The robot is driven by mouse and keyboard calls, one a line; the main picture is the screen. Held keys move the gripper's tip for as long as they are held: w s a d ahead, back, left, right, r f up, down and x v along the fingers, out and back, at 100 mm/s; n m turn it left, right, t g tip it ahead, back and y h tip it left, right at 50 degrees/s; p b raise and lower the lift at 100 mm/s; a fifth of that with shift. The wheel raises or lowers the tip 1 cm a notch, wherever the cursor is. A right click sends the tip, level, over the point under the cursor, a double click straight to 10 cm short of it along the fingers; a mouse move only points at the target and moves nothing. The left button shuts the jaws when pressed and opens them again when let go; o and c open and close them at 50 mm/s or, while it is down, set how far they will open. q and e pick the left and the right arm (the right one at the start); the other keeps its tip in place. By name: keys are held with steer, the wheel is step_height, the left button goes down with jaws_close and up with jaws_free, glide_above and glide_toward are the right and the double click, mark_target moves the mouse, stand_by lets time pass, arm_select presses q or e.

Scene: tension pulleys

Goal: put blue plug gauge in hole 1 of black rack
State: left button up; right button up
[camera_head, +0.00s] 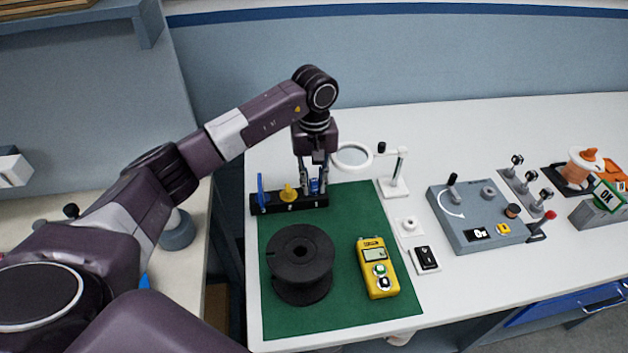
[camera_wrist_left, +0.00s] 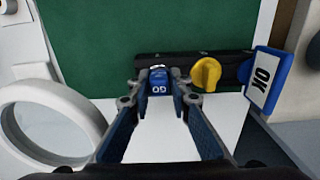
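The blue plug gauge (camera_wrist_left: 160,83), marked GO, stands upright at one end of the black rack (camera_wrist_left: 219,60). It also shows in the head view (camera_head: 314,186) at the rack's right end. My left gripper (camera_head: 314,180) points down over that end, its fingertips on both sides of the gauge. In the left wrist view the gripper (camera_wrist_left: 161,88) appears shut on the gauge with little gap. The gauge's lower part and its hole are hidden. The rack (camera_head: 289,206) also holds a yellow gauge (camera_head: 288,193) in the middle. My right gripper is out of view.
A black spool (camera_head: 300,255) and yellow meter (camera_head: 377,268) are on the green mat (camera_head: 340,215). A white magnifier (camera_head: 394,180) stands close to the right of my left gripper.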

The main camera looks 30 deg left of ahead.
arm_select(q)
steer(key=o, duration=0.4)
steer(key=shift+f, duration=0.1)
steer(key=shift+w+r, duration=0.15)
steer(key=shift+r, duration=0.05)
steer(key=shift+r, duration=0.4)
step_height(320, 180, up, 11)
stand_by(0.4)
